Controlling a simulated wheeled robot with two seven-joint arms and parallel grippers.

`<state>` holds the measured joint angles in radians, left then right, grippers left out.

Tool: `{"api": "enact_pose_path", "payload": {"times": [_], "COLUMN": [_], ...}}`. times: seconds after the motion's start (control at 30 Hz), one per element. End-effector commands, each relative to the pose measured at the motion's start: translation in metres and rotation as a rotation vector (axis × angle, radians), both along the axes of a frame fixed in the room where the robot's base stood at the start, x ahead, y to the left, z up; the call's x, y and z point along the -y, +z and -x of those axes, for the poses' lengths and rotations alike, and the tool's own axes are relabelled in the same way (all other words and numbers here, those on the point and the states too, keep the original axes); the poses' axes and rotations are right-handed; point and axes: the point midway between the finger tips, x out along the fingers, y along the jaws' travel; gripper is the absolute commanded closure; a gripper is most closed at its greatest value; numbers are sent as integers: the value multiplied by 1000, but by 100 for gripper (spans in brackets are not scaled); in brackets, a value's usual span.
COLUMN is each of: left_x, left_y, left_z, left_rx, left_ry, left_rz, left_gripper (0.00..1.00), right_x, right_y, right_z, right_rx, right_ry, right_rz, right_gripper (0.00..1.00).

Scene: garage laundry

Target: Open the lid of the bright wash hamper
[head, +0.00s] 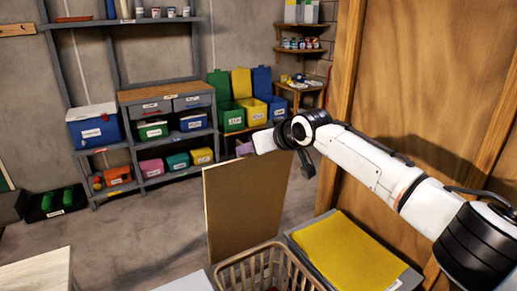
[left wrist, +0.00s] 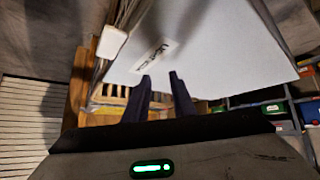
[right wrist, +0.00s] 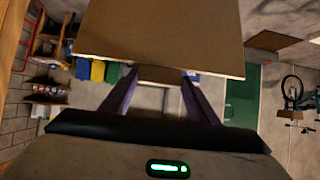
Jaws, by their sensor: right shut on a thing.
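A brown panel (head: 245,210), seemingly a hamper lid, stands steeply raised at the middle front of the head view. My right gripper (head: 247,147) is shut on its top edge. In the right wrist view the panel (right wrist: 160,40) fills the top, its edge between the fingertips (right wrist: 160,85). Which hamper it belongs to is hidden, and no label shows on it.
A slatted laundry basket (head: 235,275) stands in front of the raised panel. A yellow lid (head: 350,252) lies flat to its right, beside a wooden wall (head: 425,90). Shelves with bins (head: 165,125) stand at the back.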

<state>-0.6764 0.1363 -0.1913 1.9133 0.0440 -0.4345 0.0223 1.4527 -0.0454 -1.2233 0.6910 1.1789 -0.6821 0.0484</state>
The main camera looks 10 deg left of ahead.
Motion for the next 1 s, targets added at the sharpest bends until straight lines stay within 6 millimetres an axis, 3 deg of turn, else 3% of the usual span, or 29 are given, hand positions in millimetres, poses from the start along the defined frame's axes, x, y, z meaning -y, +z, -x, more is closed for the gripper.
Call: {"api": "enact_pose_path", "payload": {"times": [0.03,0.33,0.37,0.47,0.73,1.0], "left_x": [0,0,0,0,0,-1], "left_y": [0,-4,-4,-5,-5,-6], "left_z": [1,7,7,8,8,8], "left_rx": [-2,-15,-16,-18,-19,-19], "left_ry": [0,0,0,0,1,1], "left_rz": [0,-1,-1,-2,-2,-2], "left_gripper": [77,77,77,77,77,77], "right_x": [6,5,5,5,0,8], "right_y": [7,6,6,5,2,9], "right_z": [-5,-4,-4,-4,-1,8], "right_rx": [11,9,9,7,1,0], "right_ry": [-10,-10,-10,-9,-1,1], "right_rz": [-1,0,0,-1,-1,-1], "right_gripper": [86,86,42,27,27,27]}}
